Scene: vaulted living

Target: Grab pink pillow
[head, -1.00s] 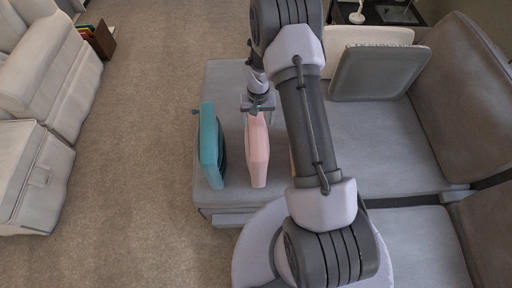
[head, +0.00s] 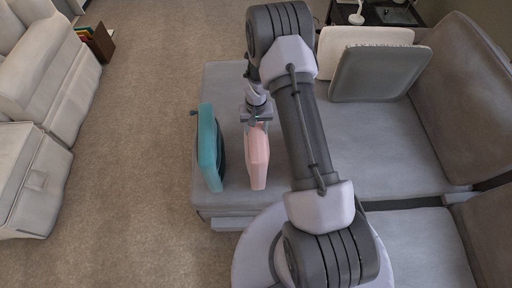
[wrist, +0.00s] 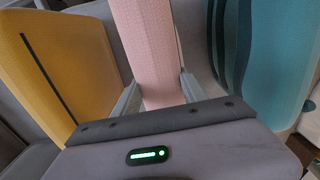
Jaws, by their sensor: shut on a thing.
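The pink pillow (head: 258,160) stands on edge on the grey sofa seat. My gripper (head: 257,121) is at its far upper end, and in the wrist view my gripper (wrist: 160,100) has one finger on each side of the pink pillow (wrist: 149,45). The jaws are shut on it. In the head view the pillow's lower edge looks close to the seat; I cannot tell if it touches. My arm covers part of the seat to its right.
A teal pillow (head: 209,148) stands just left of the pink one, and a yellow pillow (wrist: 62,62) is beside it in the wrist view. A grey cushion (head: 378,75) and a white cushion (head: 340,40) lean at the back. Carpet (head: 145,150) is open at left.

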